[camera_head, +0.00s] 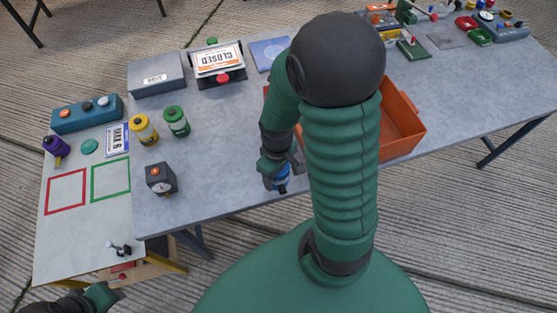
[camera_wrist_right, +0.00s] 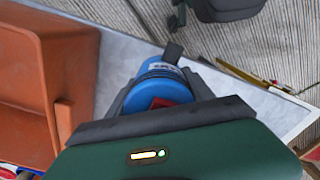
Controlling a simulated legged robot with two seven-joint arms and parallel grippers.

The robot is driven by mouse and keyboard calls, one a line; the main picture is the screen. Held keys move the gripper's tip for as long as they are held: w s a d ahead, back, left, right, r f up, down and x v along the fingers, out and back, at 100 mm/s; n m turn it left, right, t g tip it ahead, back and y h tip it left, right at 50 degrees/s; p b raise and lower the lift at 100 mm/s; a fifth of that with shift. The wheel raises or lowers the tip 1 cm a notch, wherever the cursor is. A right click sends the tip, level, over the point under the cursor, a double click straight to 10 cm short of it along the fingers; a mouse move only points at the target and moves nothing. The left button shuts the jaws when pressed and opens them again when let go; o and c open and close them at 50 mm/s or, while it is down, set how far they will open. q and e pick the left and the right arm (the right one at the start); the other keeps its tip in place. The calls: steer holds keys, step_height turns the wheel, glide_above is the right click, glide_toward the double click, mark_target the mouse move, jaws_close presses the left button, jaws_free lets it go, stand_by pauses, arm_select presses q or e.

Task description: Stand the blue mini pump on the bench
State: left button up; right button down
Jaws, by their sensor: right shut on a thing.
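The blue mini pump (camera_head: 283,180) is small and mostly covered by my right gripper (camera_head: 279,168) in the head view. In the right wrist view the blue pump (camera_wrist_right: 162,82) sits between the dark jaws, with a red patch and a label on it. The right gripper is shut on it, near the front edge of the grey bench (camera_head: 225,150). I cannot tell whether the pump touches the bench top. My left gripper (camera_head: 112,288) is low at the bottom left, below the pale side table; its jaws are too small to read.
An orange crate (camera_head: 402,118) stands right of my arm. A dark gauge box (camera_head: 160,179), a yellow jar (camera_head: 143,130) and a green jar (camera_head: 176,121) stand to the left. The pale side table (camera_head: 60,235) has red and green outlines. Bench top between gauge box and gripper is clear.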

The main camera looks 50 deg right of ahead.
steer(key=shift+d+f, duration=0.2)
steer(key=shift+f, duration=0.1)
steer(key=p, duration=0.1)
glide_above(237, 168)
steer(key=shift+f, duration=0.65)
steer(key=shift+w+f, duration=0.1)
steer(key=shift+f, duration=0.2)
step_height(237, 168, down, 2)
steer(key=shift+f, duration=0.5)
steer(key=shift+c, duration=2)
jaws_free()
steer(key=shift+r, duration=0.15)
